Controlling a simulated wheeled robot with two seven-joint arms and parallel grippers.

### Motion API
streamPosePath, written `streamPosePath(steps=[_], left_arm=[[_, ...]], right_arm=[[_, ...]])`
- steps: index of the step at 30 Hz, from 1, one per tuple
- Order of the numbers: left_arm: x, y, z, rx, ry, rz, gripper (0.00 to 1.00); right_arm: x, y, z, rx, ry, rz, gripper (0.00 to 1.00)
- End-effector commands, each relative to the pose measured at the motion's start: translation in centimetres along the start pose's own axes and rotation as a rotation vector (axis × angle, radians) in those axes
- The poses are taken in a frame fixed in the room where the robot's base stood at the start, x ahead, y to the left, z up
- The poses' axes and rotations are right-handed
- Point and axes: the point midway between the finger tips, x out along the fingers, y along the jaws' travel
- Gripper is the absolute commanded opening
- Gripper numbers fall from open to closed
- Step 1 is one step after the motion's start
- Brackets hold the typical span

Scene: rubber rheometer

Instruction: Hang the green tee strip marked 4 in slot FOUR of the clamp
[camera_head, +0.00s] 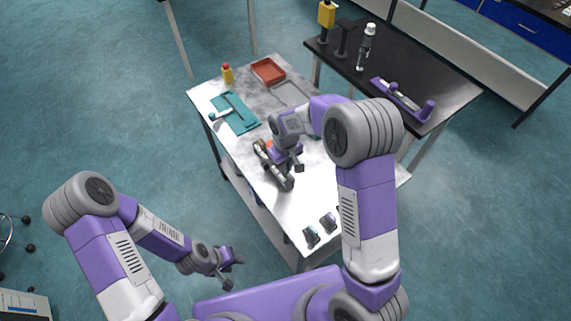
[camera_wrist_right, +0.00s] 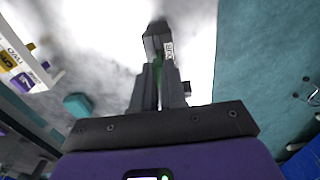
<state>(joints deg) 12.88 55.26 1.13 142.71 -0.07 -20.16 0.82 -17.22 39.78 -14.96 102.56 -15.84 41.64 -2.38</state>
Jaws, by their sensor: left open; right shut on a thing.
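My right gripper (camera_head: 297,168) is over the middle of the white table, beside a long dark and pale fixture (camera_head: 284,180) that appears to be the clamp. In the right wrist view my right gripper (camera_wrist_right: 159,95) is shut on the green strip (camera_wrist_right: 158,68), seen as a thin edge between the fingers. A dark grey block (camera_wrist_right: 153,42) with a small white label is at the strip's far end; I cannot tell whether they touch. The strip's number is not readable. My left gripper (camera_head: 232,268) is open and empty, off the table's near left side.
A teal mat (camera_head: 240,122), yellow bottle (camera_head: 227,73), red tray (camera_head: 268,71) and grey tray (camera_head: 290,92) occupy the table's far end. Small dark items (camera_head: 311,237) stand near its front edge. A labelled white rack (camera_wrist_right: 28,58) shows at the wrist view's left.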

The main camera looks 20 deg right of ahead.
Motion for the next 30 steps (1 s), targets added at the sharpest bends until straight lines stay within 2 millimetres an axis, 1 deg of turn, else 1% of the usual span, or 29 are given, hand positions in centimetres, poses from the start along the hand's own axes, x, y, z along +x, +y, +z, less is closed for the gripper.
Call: streamPosePath(steps=[24,30], left_arm=[[2.0,-0.8,-0.1,0.0,0.0,0.0,0.43],[2.1,-0.8,-0.1,0.0,0.0,0.0,0.43]], right_arm=[[3.0,0.0,0.0,0.0,-0.001,0.0,0.0],[3.1,0.0,0.0,0.0,-0.001,0.0,0.0]])
